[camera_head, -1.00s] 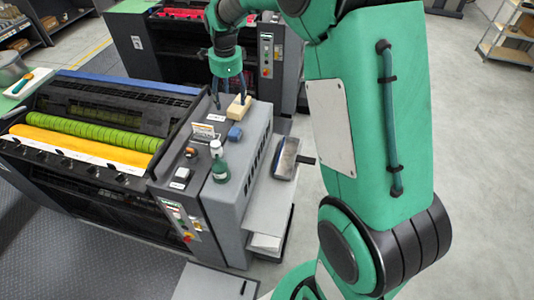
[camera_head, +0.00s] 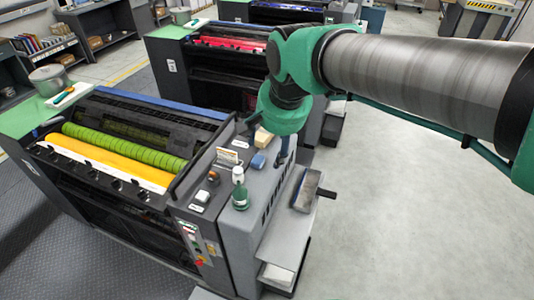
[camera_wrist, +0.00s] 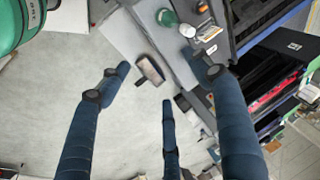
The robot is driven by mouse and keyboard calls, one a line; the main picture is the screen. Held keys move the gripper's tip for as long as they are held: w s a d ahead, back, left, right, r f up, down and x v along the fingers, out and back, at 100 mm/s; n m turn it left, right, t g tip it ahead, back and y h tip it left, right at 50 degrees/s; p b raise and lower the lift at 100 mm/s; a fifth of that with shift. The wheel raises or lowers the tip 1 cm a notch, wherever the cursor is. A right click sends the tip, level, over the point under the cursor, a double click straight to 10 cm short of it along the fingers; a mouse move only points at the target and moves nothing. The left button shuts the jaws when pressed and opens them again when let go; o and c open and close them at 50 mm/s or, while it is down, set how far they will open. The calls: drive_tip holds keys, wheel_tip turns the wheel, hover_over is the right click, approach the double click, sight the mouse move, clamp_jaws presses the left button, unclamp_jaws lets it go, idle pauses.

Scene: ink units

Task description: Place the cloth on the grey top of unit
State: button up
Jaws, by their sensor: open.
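My gripper (camera_head: 272,140) is by the far end of this top, partly hidden behind my own arm. In the wrist view my gripper (camera_wrist: 157,75) has its dark blue fingers spread wide with nothing between them. The cloth cannot be made out there; a finger covers part of the top.
A brush-like tool (camera_head: 307,190) rests on the lower side shelf (camera_head: 283,238). Rollers (camera_head: 125,145) lie left. The floor at right is clear.

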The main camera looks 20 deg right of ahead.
drive_tip(key=s+a+f+n+t, duration=0.1)
drive_tip(key=s+n, duration=0.6)
drive_tip(key=s, duration=0.6)
drive_tip(key=shift+a+f, duration=0.3)
wheel_tip(320, 180, down, 12)
drive_tip(key=b, duration=1.2)
drive_tip(key=shift+f, duration=0.15)
